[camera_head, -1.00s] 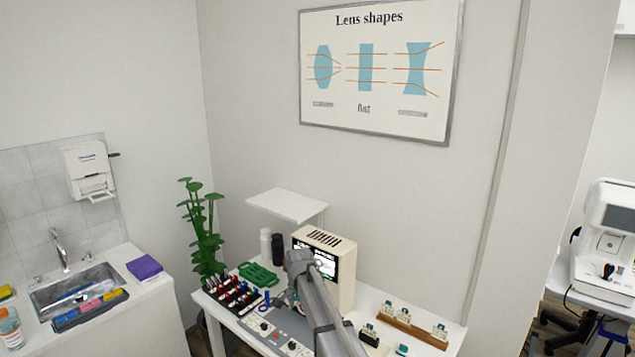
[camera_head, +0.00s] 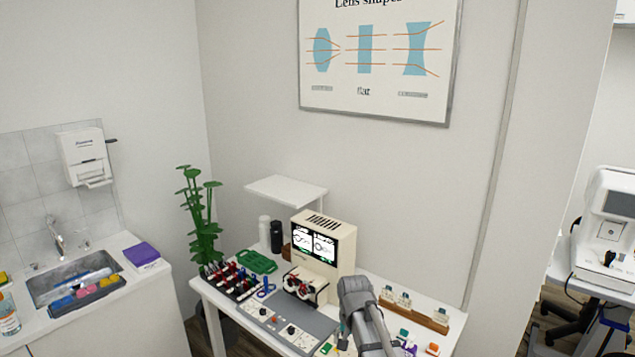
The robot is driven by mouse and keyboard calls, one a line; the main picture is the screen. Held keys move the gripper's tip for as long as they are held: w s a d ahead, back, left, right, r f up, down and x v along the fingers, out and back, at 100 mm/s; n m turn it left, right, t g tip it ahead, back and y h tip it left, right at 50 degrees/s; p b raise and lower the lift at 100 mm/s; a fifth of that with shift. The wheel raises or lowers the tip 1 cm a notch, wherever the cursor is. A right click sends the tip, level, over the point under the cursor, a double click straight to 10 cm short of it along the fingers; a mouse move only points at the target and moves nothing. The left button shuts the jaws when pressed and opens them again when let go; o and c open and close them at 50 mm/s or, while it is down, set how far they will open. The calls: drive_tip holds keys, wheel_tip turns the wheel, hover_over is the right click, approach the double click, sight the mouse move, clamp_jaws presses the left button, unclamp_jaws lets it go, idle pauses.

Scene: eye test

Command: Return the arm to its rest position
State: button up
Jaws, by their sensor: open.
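My grey arm (camera_head: 358,300) reaches up from the bottom edge of the head view, over the right-hand front part of the white table. My gripper (camera_head: 343,333) shows only as a small dark shape at the left side of the arm, low in the picture. It is open, and I see nothing held in it. Its fingertips are hard to make out. The arm hides part of the table behind it.
A cream device (camera_head: 326,240) with a lit screen stands left of the arm, with a red-and-black lens frame (camera_head: 304,287) before it. A grey control panel (camera_head: 285,325), a green tray (camera_head: 256,262), a lens rack (camera_head: 232,280) and a wooden holder (camera_head: 428,321) share the table.

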drive_tip(key=s+d+f+n+b, duration=0.1)
drive_tip(key=s+d+f, duration=0.1)
drive_tip(key=s+d, duration=0.2)
drive_tip(key=s+d+f+n+b, duration=0.2)
drive_tip(key=s+d, duration=0.2)
drive_tip(key=s, duration=0.4)
drive_tip(key=shift+s+f, duration=0.25)
idle(1.1)
